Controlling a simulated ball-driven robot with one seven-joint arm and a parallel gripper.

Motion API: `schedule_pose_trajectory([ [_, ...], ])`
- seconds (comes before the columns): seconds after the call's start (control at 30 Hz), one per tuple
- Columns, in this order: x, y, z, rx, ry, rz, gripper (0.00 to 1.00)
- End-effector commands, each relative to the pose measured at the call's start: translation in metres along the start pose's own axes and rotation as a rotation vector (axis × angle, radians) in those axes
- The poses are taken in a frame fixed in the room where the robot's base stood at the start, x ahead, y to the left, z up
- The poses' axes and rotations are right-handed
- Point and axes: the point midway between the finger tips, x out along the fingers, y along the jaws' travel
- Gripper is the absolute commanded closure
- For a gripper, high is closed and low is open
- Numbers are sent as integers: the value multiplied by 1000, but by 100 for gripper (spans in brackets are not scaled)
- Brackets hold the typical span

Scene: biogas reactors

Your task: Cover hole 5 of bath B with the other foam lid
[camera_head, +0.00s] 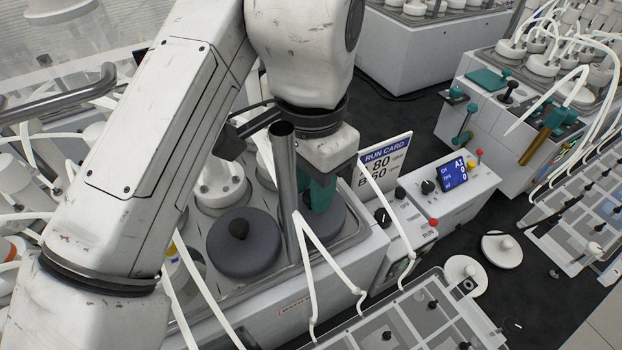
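My gripper (319,202), with teal fingers, points down at a dark grey foam lid (336,222) at the right end of the near water bath (357,249). The fingers reach the middle of this lid and hide its knob, so I cannot see whether they are closed on it. A second dark grey foam lid (245,257) with a black knob lies on the same bath just to the left, with no gripper on it. The hole numbers are not readable, and a metal post and white tubes partly cover the right lid.
A run card (384,160) stands behind the bath. A control box (455,190) with a lit display is to the right. Two white lids (501,250) lie on the dark surface. White tubes (330,262) hang in front of the bath. A white reactor top (220,183) sits behind the left lid.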

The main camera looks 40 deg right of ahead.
Motion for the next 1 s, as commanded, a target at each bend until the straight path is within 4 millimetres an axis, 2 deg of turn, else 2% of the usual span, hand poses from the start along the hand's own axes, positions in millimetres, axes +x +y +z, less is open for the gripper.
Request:
schedule_pose_trajectory([
  [0.03,0,0,0,0,0,1,62],
  [0.23,0,0,0,-1,0,1,45],
  [0.57,-5,0,0,-1,0,0,45],
  [1.0,-60,0,0,0,0,0,45],
])
